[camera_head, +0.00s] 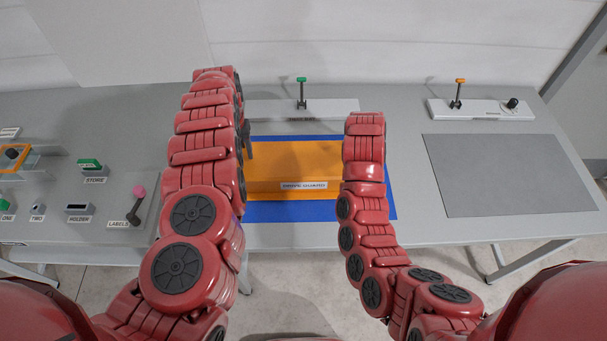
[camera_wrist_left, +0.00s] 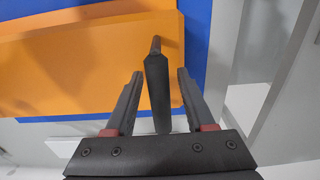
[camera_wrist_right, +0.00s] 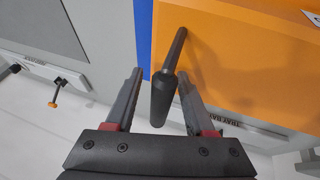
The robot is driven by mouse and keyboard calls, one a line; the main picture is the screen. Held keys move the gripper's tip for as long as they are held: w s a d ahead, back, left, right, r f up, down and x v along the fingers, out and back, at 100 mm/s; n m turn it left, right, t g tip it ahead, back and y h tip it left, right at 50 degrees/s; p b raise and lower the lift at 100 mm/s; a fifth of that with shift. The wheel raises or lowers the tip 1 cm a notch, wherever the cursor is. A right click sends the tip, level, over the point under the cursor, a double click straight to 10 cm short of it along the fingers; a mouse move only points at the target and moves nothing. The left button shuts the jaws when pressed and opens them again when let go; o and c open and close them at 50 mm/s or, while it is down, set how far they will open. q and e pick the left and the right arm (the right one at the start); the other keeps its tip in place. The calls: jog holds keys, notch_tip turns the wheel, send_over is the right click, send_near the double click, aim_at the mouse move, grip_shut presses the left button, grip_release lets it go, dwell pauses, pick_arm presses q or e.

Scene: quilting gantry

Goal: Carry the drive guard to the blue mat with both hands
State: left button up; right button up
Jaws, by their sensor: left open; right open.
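The drive guard (camera_head: 290,160) is an orange box with a white label on its front. It rests on the blue mat (camera_head: 290,212), whose edges show around it. In the left wrist view, a dark handle (camera_wrist_left: 157,95) on the orange guard lies between the open fingers of my left gripper (camera_wrist_left: 160,74). In the right wrist view, another dark handle (camera_wrist_right: 164,95) lies between the open fingers of my right gripper (camera_wrist_right: 159,74). Gaps show on both sides of each handle. In the head view my arms largely hide both grippers and the guard's ends.
A dark grey mat (camera_head: 495,175) lies bare at the right. Behind are a panel with a green-topped lever (camera_head: 301,92) and a panel with an orange-topped lever (camera_head: 458,92). Labelled controls and a pink-knobbed lever (camera_head: 137,205) stand at the left.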

pick_arm(q)
jog(key=shift+r, duration=0.1)
notch_tip(320, 180, up, 11)
jog(key=shift+f, duration=0.15)
jog(key=shift+r, duration=0.5)
pick_arm(e)
jog(key=shift+r, duration=0.1)
jog(key=v, duration=1.1)
jog(key=shift+s+r, duration=0.2)
jog(key=shift+r, duration=0.1)
jog(key=shift+a, duration=0.1)
